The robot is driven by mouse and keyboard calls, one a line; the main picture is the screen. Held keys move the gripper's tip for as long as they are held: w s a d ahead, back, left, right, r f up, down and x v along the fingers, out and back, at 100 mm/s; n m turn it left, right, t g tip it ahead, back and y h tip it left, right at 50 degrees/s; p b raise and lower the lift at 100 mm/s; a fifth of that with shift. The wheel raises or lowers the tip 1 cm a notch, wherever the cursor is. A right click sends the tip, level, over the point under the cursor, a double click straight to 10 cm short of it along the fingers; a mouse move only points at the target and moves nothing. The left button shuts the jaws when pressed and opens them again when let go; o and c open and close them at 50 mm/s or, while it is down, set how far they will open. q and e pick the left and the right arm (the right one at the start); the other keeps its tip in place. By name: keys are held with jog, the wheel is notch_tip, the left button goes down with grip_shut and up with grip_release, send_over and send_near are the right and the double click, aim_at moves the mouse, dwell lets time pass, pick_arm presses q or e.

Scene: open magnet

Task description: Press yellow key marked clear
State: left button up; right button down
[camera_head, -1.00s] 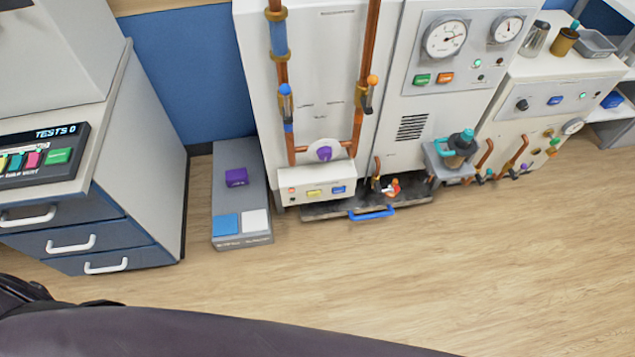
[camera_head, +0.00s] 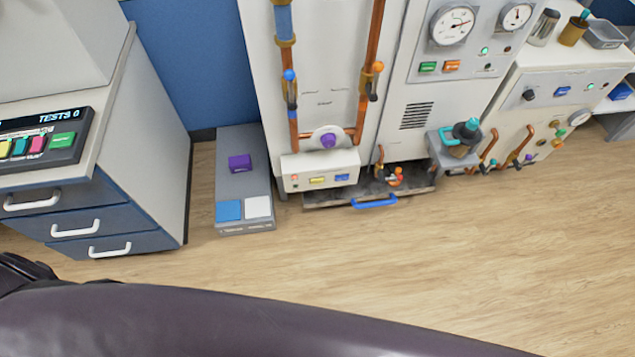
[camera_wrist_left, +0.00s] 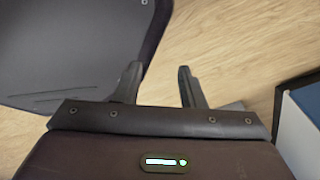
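Several coloured keys sit on a dark panel with a "TESTS 0" display (camera_head: 50,120) on the left counter in the head view. A yellow key (camera_head: 4,149) is at the picture's left edge, partly cut off; its marking is too small to read. Another yellow button (camera_head: 317,180) is on the white box low on the machine, its label also unreadable. My left gripper (camera_wrist_left: 158,80) shows in the left wrist view with its two fingers apart, nothing between them, over the wood floor. My right gripper is not in view.
A drawer cabinet (camera_head: 150,150) stands under the counter. A grey low box with a purple block (camera_head: 240,163) is beside the white machine (camera_head: 330,100) with copper pipes. A tray with a blue handle (camera_head: 374,202) is at its foot. The floor (camera_head: 450,250) is clear.

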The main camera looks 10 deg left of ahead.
pick_arm(q)
grip_shut()
dwell(1.5)
